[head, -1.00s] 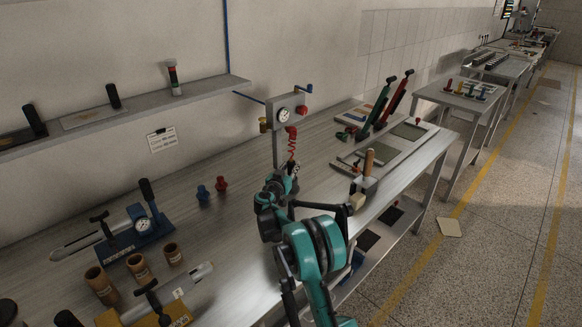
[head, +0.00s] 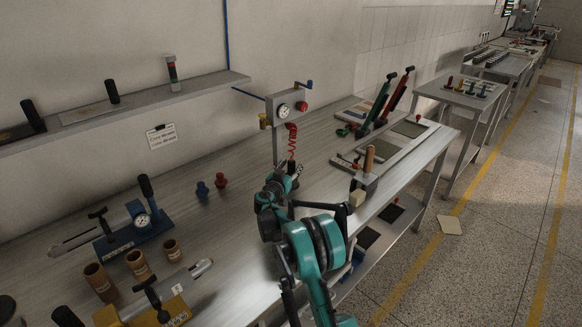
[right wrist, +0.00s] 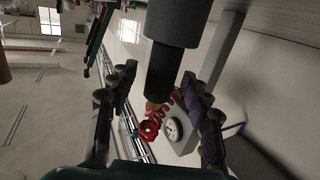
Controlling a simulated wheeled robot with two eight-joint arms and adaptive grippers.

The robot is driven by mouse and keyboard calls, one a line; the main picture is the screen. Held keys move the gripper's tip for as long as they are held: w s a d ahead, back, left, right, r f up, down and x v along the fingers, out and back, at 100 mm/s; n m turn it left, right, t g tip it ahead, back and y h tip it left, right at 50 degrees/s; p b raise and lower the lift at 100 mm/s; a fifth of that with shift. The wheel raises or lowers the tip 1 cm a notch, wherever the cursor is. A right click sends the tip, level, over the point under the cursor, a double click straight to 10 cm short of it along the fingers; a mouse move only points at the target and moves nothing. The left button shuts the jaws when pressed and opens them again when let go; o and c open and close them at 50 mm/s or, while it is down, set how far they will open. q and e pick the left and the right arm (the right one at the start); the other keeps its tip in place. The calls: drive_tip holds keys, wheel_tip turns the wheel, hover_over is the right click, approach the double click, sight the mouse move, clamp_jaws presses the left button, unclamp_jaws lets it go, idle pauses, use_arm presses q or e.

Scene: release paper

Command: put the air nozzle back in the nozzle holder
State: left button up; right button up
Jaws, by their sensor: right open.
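My right gripper (head: 290,168) is over the bench at the lower end of a red coiled hose. Its open fingers (right wrist: 160,110) show at both sides in the right wrist view. Between them is a black-and-grey cylinder (right wrist: 167,72), which looks like the air nozzle; I cannot tell whether the fingers touch it. The red coil (right wrist: 150,128) shows just past its black end. In the head view the coil (head: 292,140) hangs from a grey gauge box (head: 287,107) on a post. I cannot clearly make out the nozzle holder. My left gripper is out of view.
A block with a brown handle (head: 369,158) stands right of my gripper. A blue gauge tool (head: 136,238) and brown cups (head: 137,263) are at lower left. Bench between knobs and post is clear.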

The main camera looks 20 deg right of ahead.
drive_tip(key=v, duration=1.2)
drive_tip(key=shift+r, duration=0.1)
drive_tip(key=s+a+r+n+g+y, duration=0.1)
drive_tip(key=s+r+n+g+y, duration=0.15)
drive_tip(key=s, duration=0.65)
drive_tip(key=s+a+r+n+g+y, duration=0.1)
drive_tip(key=s+r+y, duration=0.2)
drive_tip(key=s, duration=0.6)
drive_tip(key=s+a+f+n+y, duration=0.1)
drive_tip(key=s+a+f+y, duration=0.1)
drive_tip(key=s+a, duration=0.2)
drive_tip(key=s+a+f+n+g+y, duration=0.1)
drive_tip(key=s+a, duration=0.3)
drive_tip(key=s, duration=0.7)
drive_tip(key=s+a+f+n+g+y, duration=0.1)
drive_tip(key=s+a+f+n+y, duration=0.2)
drive_tip(key=s, duration=0.5)
drive_tip(key=shift+s+a+f+y, duration=0.25)
drive_tip(key=shift+a+y, duration=0.2)
drive_tip(key=shift+a, duration=0.4)
